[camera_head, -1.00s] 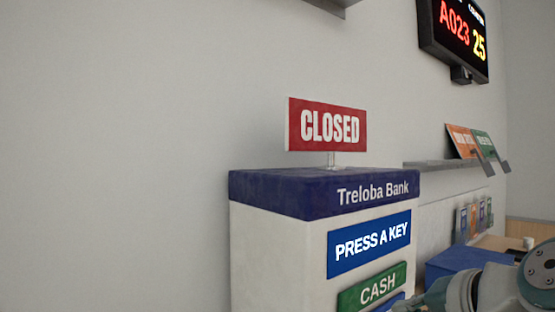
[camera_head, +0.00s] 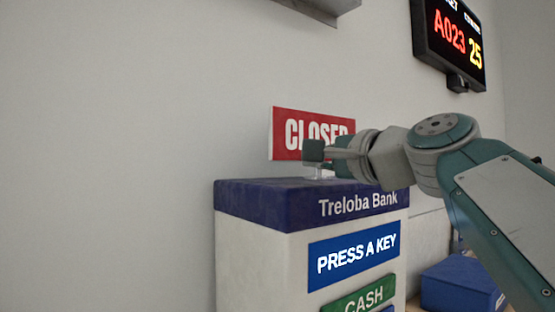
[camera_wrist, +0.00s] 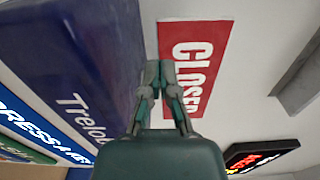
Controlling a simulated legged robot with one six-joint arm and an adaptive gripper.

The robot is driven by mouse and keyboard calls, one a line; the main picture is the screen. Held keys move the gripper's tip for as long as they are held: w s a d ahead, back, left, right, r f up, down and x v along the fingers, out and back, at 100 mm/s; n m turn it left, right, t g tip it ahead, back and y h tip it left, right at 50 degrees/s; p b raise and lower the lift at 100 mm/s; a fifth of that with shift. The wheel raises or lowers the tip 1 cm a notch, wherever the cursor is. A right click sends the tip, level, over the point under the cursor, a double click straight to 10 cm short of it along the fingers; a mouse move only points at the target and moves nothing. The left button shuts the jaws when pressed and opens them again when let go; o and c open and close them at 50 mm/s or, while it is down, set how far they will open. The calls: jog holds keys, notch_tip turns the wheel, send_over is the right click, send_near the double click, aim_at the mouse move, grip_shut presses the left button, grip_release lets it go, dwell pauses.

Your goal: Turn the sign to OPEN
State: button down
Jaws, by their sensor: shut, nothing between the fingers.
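The sign (camera_head: 288,128) is a red plate reading CLOSED, standing upright on a short clear post on the blue top of the Treloba Bank kiosk (camera_head: 262,205). My gripper (camera_head: 314,152) is shut and empty. In the head view it overlaps the lower right part of the sign and hides part of the lettering and the post. In the wrist view the shut fingertips (camera_wrist: 160,70) lie at the left edge of the red sign (camera_wrist: 205,40). I cannot tell whether they touch it.
The kiosk front carries a PRESS A KEY panel (camera_head: 353,262) and a green CASH panel (camera_head: 358,298). A lit number display (camera_head: 448,40) hangs at upper right. A blue box (camera_head: 458,284) lies at lower right. The wall left of the kiosk is bare.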

aim_at(280, 159)
jog(key=x, duration=0.5)
jog(key=shift+w, duration=0.4)
jog(key=shift+w+a, duration=0.45)
jog(key=shift+a, duration=0.15)
jog(key=shift+d, duration=0.2)
